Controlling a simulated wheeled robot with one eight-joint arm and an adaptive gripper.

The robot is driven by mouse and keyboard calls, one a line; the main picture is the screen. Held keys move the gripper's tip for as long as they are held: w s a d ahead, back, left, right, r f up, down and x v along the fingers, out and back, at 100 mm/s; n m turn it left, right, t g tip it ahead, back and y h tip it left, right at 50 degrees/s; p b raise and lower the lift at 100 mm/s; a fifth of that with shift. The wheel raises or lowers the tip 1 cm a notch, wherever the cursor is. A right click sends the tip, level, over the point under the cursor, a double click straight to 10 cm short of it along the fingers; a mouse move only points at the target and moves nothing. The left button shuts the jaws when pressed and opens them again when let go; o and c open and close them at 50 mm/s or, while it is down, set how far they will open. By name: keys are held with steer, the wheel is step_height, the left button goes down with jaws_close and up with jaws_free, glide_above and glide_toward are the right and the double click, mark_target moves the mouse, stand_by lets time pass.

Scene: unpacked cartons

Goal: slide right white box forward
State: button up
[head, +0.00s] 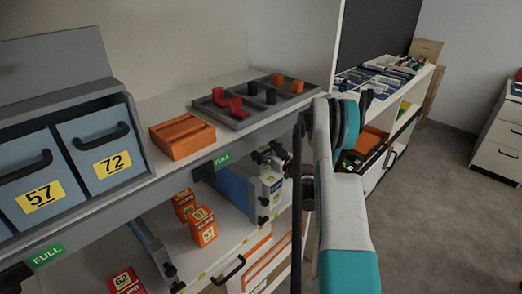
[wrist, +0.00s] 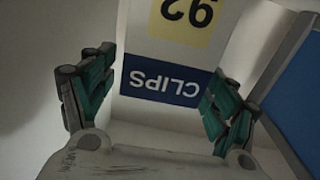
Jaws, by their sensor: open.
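A white box with a yellow number label and a blue CLIPS band, upside down in the picture, fills the top middle of the wrist view (wrist: 165,50). In the head view a white box (head: 271,188) on the lower shelf, apparently the same one, is partly behind my arm. My gripper (wrist: 150,105) is open, with one green-padded finger on each side of the box's near end. I cannot tell whether the fingers touch it. In the head view my gripper (head: 272,156) reaches in under the upper shelf edge.
A blue panel (wrist: 298,95) stands close right in the wrist view; a blue divider (head: 232,187) shows left of the box in the head view. Orange-white boxes (head: 203,226) stand further left. The upper shelf, with a grey tray (head: 240,122), overhangs.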

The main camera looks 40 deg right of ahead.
steer(key=shift+w, duration=0.2)
steer(key=c, duration=1.3)
